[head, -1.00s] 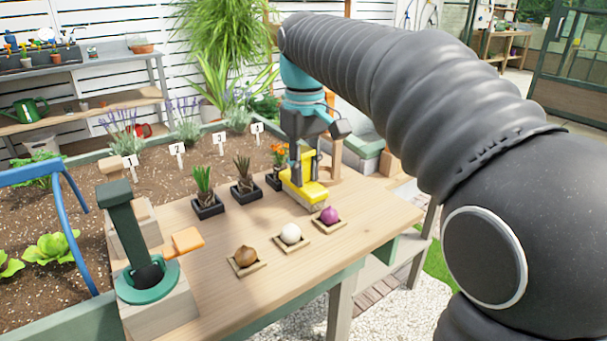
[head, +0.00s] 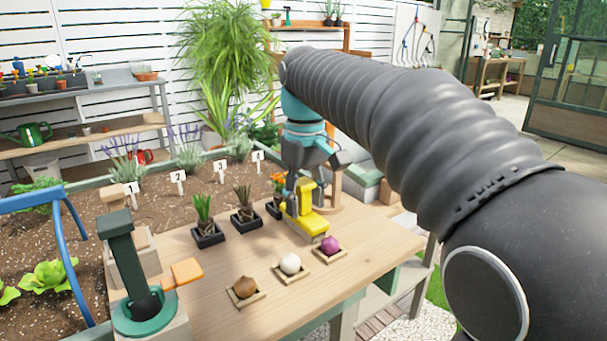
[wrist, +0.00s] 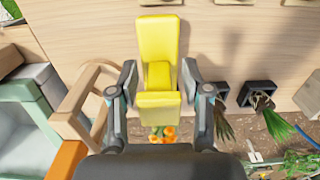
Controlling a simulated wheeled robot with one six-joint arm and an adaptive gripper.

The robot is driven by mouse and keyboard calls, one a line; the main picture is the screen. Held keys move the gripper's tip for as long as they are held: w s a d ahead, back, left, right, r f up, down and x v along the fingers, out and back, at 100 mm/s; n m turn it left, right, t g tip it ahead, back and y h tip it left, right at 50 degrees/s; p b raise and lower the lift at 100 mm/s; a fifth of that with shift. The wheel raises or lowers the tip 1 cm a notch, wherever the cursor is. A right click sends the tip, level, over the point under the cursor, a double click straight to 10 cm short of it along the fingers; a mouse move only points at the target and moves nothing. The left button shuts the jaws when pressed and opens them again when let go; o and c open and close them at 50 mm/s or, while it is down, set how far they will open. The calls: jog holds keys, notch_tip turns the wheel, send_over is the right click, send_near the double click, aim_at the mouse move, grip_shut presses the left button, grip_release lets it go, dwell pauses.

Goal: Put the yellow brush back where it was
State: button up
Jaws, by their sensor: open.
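The yellow brush (head: 313,224) stands on the wooden table near its back right, just behind the purple bulb. Its upright grip (head: 306,192) rises toward my gripper (head: 303,186). In the wrist view the brush (wrist: 157,38) is centred between the two fingers of my gripper (wrist: 159,78). The fingers are open, with a visible gap on each side of the brush. Its underside is hidden from the wrist camera. A wooden stand (head: 332,188) is close to the right of the brush; it shows at the left of the wrist view (wrist: 88,95).
Bulbs in shallow trays, brown (head: 245,287), white (head: 290,264) and purple (head: 330,245), line the front. Potted plants (head: 245,212) stand left of the brush, and orange flowers (head: 278,184) close behind it. A green tool (head: 124,250) stands at the left. The table's middle is clear.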

notch_tip(320, 180, up, 12)
jog(key=shift+f+p, duration=0.15)
jog(key=shift+p, duration=0.95)
jog(key=s+d+f+m+t, duration=0.2)
jog(key=s+d+f+m, duration=0.1)
jog(key=s+d+f, duration=0.4)
jog(key=s+d+f+m+t, duration=0.3)
jog(key=s+d+f, duration=0.4)
jog(key=s+f, duration=0.6)
notch_tip(320, 180, down, 3)
jog(key=shift+s+r+m+t, duration=0.1)
jog(key=shift+s+m+t, duration=0.2)
jog(key=shift+s+m, duration=0.1)
jog(key=shift+c, duration=0.6)
